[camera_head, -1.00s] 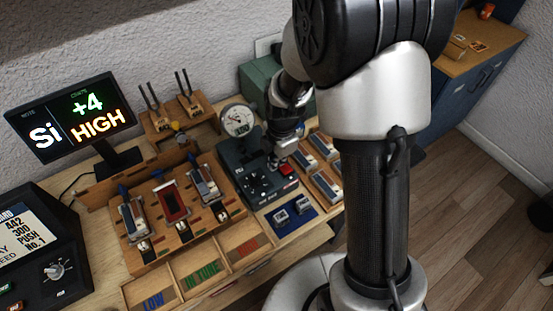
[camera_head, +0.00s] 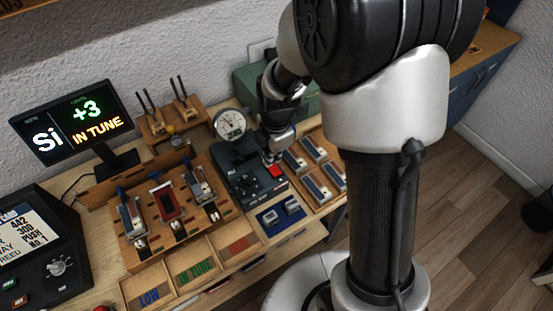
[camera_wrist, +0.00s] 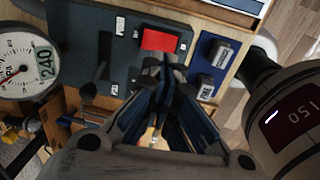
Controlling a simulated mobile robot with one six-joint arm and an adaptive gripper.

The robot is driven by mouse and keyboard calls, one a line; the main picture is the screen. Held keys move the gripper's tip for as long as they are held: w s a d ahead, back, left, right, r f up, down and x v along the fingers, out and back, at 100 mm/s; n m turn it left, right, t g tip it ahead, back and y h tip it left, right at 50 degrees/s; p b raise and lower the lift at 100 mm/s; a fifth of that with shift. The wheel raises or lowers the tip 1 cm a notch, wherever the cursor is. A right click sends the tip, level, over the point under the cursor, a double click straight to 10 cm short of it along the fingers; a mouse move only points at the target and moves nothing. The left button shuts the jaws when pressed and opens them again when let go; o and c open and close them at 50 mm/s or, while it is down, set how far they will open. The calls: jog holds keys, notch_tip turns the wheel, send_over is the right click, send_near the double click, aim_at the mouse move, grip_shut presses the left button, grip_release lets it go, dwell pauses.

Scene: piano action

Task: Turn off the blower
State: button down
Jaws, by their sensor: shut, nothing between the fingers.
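The blower unit is a dark grey-green box (camera_head: 240,186) with a round gauge (camera_head: 230,124) behind it and a red rocker or button (camera_head: 277,171) at its right. My gripper (camera_head: 270,158) is over the box, just behind and above the red control. A black lever or knob (camera_wrist: 97,76) sits on the box (camera_wrist: 118,55), and the gauge (camera_wrist: 20,62) is at the left.
A display (camera_head: 74,124) reads Si, +3, IN TUNE. A wooden rack (camera_head: 170,210) with several reeds stands left of the box. A blue mat (camera_head: 268,220) with two small metal blocks lies in front. More reed blocks (camera_head: 320,165) lie to the right.

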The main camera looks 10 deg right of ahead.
notch_tip(320, 180, up, 8)
jog(key=p, duration=0.2)
send_over(269, 168)
jog(key=s, duration=0.3)
jog(key=shift+d+f, duration=0.2)
jog(key=shift+w+d+r+b, duration=0.15)
jog(key=shift+w+b, duration=0.25)
jog(key=shift+b, duration=0.5)
jog(key=shift+w+r+b, duration=0.15)
jog(key=shift+w+b, duration=0.2)
jog(key=shift+b, duration=0.5)
jog(key=f+b, duration=0.1)
jog(key=f, duration=0.3)
jog(key=w+f+b, duration=0.1)
jog(key=f+b, duration=0.1)
jog(key=f, duration=0.2)
jog(key=f+b, duration=0.1)
jog(key=f, duration=0.4)
jog(key=shift+w+a+b, duration=0.2)
jog(key=shift+a+b, duration=0.05)
jog(key=shift+b, duration=0.1)
jog(key=shift+w+f, duration=0.1)
jog(key=shift+f, duration=0.4)
